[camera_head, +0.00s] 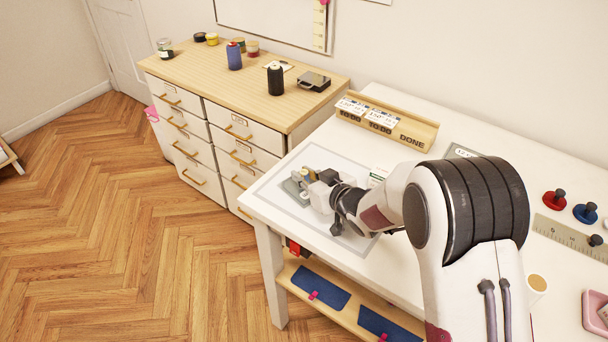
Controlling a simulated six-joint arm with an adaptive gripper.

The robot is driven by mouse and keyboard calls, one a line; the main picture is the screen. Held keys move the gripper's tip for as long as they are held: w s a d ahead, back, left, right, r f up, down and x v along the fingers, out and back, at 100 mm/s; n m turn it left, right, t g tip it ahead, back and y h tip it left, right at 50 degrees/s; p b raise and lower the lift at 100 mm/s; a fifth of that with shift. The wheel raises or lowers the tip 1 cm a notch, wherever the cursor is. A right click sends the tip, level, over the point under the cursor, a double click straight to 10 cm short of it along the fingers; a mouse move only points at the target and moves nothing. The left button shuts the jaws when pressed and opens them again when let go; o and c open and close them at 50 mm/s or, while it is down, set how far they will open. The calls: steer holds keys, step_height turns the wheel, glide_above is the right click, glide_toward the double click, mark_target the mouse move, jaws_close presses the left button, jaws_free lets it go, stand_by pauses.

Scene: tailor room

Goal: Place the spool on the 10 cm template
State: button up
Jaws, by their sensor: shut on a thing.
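My gripper (304,187) is low over the left part of the white table (420,262), above a mat outlined in grey (270,188). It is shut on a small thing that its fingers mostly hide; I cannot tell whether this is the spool. A small grey-green piece (291,191) and pale bits with a yellowish top show beside the fingertips. I cannot make out which piece is the 10 cm template or read any size mark. A blue spool (234,56) and a black spool (275,80) stand upright on the wooden dresser top.
A wooden rack (408,133) with cards and a "DONE" label stands at the table's back. A ruler (572,238), red (555,202) and blue (585,213) knobbed pieces and a pink box (596,313) lie right. My arm covers the table's middle. The table's left edge is near my gripper.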

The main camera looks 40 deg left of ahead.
steer(key=shift+f, duration=0.15)
steer(key=o, duration=0.8)
steer(key=shift+r, duration=0.25)
steer(key=shift+v, duration=5.95)
